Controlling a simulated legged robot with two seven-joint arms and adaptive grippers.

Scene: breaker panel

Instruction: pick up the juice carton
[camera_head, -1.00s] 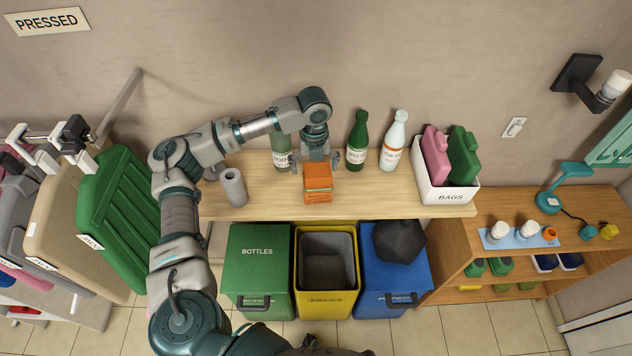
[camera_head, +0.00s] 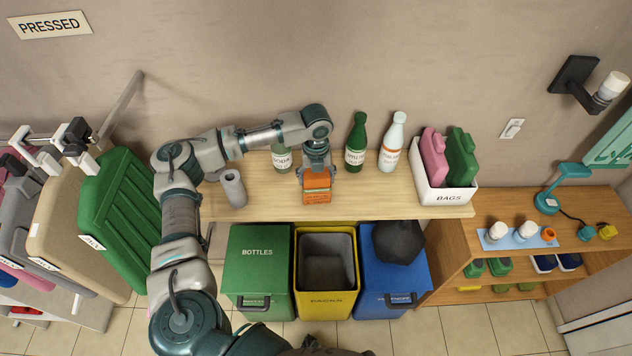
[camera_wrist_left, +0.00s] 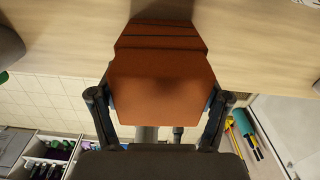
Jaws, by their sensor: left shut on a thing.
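The orange juice carton (camera_head: 317,190) stands on the wooden shelf above the bins, near its front edge. In the left wrist view the carton (camera_wrist_left: 162,88) fills the middle, between the two fingers. My left gripper (camera_head: 317,172) reaches down onto the carton from behind and above and is shut on it. In the left wrist view the gripper's fingers (camera_wrist_left: 160,105) lie along both sides of the carton. I cannot tell whether the carton is clear of the shelf. My right gripper is not in view.
Green (camera_head: 260,270), yellow (camera_head: 326,300) and blue (camera_head: 395,280) bins stand below.

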